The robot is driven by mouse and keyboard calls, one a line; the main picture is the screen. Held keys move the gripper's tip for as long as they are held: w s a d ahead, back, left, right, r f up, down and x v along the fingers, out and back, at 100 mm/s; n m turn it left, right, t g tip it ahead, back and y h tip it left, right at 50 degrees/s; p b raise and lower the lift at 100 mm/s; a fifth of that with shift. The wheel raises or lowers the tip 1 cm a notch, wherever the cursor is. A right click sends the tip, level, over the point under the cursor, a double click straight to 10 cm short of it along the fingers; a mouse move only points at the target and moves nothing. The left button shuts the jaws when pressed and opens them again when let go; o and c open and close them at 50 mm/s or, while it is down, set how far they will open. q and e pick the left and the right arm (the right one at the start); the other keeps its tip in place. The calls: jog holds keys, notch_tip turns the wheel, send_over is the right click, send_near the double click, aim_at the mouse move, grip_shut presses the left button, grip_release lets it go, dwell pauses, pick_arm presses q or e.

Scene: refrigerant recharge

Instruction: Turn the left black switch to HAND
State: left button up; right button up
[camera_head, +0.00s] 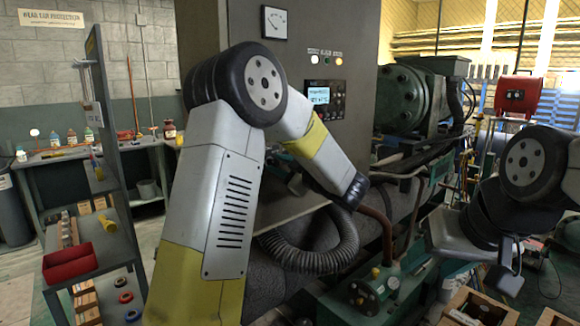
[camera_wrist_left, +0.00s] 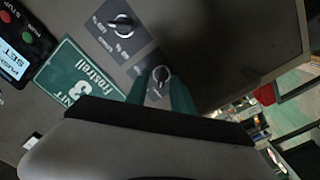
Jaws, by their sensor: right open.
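Two black rotary switches on small dark plates show in the left wrist view, an upper one (camera_wrist_left: 122,25) and a lower one (camera_wrist_left: 160,74). In the head view my left arm hides the switches and most of that gripper. My right gripper (camera_head: 507,272) is open at the lower right, away from the cabinet.
The grey control cabinet (camera_head: 352,32) carries a lit display (camera_head: 318,95) and a gauge (camera_head: 275,22). A green placard (camera_wrist_left: 75,82) is beside the switches. Pipes and a green compressor (camera_head: 403,100) stand right of the cabinet. A shelf with a red bin (camera_head: 70,262) stands left.

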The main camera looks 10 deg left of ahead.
pick_arm(q)
jog(key=v, duration=0.9)
dwell(0.5)
jog(key=shift+a, duration=0.1)
